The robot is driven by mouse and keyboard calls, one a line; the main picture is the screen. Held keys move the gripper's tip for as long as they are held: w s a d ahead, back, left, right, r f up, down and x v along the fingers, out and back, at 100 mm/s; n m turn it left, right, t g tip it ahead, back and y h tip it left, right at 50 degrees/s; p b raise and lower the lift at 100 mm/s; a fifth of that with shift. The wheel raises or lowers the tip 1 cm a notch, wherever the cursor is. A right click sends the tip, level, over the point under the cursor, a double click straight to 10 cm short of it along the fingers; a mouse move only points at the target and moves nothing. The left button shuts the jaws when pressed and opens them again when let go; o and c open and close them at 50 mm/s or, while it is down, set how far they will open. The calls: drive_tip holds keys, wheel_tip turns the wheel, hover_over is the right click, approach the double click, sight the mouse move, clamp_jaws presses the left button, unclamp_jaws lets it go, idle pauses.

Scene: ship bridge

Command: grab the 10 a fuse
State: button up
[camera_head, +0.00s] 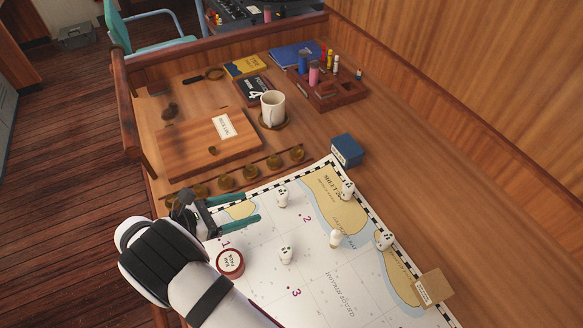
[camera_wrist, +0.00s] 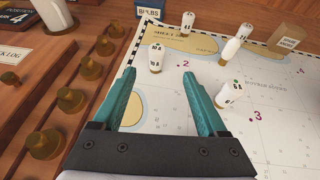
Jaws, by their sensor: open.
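Several white fuses stand upright on the chart.
A red-rimmed round tin (camera_head: 230,262) sits beside my arm. A row of brass knobs (camera_head: 249,171) and the BULBS box (camera_head: 346,151) lie behind.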

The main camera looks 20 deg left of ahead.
sight(291, 199)
drive_tip(key=x, duration=1.5)
drive_tip(key=shift+w+a+f, duration=0.1)
drive_tip(key=shift+w+f, duration=0.15)
drive_tip(key=shift+w, duration=0.1)
clamp_jaws()
